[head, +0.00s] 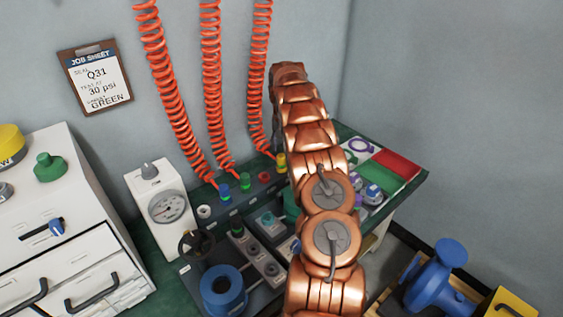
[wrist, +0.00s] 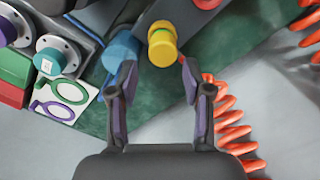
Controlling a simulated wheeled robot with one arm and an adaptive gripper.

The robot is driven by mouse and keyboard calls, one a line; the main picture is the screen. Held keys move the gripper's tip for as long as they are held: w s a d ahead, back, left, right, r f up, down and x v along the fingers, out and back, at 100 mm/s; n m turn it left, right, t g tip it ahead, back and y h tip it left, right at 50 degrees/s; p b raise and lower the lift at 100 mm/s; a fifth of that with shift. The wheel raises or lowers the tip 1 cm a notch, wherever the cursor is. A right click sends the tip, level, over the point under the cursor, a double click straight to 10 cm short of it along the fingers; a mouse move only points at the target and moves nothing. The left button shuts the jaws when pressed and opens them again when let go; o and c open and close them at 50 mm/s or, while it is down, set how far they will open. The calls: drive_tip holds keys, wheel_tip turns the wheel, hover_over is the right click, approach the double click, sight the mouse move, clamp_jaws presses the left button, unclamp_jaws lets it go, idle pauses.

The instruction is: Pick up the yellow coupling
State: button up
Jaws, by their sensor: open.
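The yellow coupling (head: 281,161) is at the back of the bench in the head view, just left of my arm, near the lower end of a coiled orange hose. In the wrist view the yellow coupling (wrist: 162,46) is a short upright-looking cylinder just beyond my fingertips, roughly centred between them. My gripper (wrist: 155,75) is open and empty, with one finger on each side and a gap to the coupling. A blue cylinder (wrist: 122,50) sits close to the left fingertip. In the head view my gripper is hidden behind my arm.
Blue (head: 224,190), green (head: 245,181) and red (head: 265,177) fittings stand along the same strip. Coiled orange hoses (head: 212,90) hang down to it. A gauge box (head: 164,203) stands to the left. Orange coils (wrist: 232,130) pass close to the right finger in the wrist view.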

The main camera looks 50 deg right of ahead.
sight(281, 155)
drive_tip(key=shift+w+a+f+p, duration=0.1)
drive_tip(key=shift+f+p, duration=0.2)
drive_tip(key=shift+f, duration=1.2)
drive_tip(key=shift+w+a+f+p, duration=0.1)
drive_tip(key=shift+f+p, duration=0.2)
drive_tip(key=shift+f, duration=1.15)
clamp_jaws()
